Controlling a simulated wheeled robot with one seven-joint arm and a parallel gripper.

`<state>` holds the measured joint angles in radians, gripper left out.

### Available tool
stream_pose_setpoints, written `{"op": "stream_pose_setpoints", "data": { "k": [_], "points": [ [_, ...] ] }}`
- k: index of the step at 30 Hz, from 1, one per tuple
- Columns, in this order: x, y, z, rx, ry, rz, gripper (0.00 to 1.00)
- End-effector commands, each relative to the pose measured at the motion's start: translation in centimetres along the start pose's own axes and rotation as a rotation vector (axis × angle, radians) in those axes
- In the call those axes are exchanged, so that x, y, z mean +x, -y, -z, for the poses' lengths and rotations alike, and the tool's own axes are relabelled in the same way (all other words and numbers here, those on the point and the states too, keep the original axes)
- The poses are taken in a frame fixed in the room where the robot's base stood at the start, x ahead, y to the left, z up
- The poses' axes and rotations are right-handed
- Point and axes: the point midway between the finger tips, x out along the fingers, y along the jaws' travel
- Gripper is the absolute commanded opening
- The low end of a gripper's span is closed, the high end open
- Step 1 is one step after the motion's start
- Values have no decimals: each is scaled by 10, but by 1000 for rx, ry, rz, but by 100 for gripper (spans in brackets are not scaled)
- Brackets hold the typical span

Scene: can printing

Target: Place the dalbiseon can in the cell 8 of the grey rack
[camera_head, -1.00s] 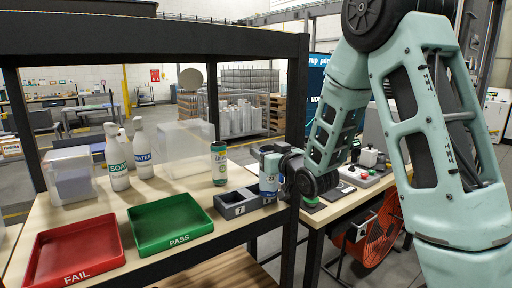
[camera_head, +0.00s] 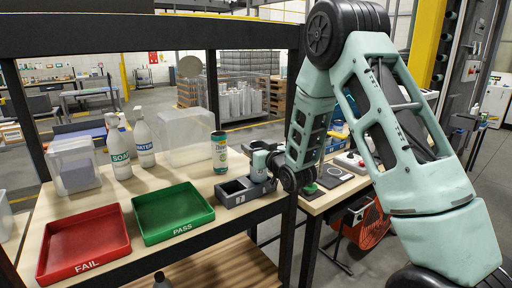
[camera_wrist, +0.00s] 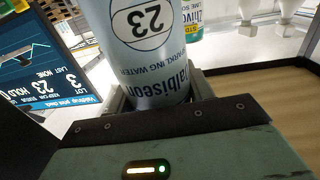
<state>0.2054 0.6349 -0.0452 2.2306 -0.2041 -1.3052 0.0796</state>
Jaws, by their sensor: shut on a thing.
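The dalbiseon can (camera_wrist: 150,45), pale with a round "23" badge, fills the top of the wrist view, its text upside down there. My gripper (camera_head: 268,160) is shut on it. In the head view the can (camera_head: 259,168) looks upright, at the right part of the grey rack (camera_head: 231,203). The rack lies at the right front edge of the wooden shelf. Its front shows a "7" under the left cell; the label to the right is unreadable. I cannot tell whether the can's base is inside the right cell or just above it.
A green-capped wipes canister (camera_head: 219,152) stands close behind the rack. The green PASS tray (camera_head: 172,213) and red FAIL tray (camera_head: 83,243) lie to the left. A black shelf post (camera_head: 291,235) is right of the rack. Spray bottles (camera_head: 118,150) stand farther back.

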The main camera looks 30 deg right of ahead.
Motion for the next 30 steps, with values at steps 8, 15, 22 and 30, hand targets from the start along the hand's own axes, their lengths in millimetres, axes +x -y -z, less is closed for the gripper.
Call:
{"op": "stream_pose_setpoints", "data": {
  "k": [8, 15, 22, 30],
  "points": [
    [0, 0, -3, 0, 0, 0, 73],
    [0, 0, -2, 0, 0, 0, 73],
    [-11, 0, -2, 0, 1, -1, 73],
    [-64, 0, -2, 1, 0, -2, 73]
  ]
}}
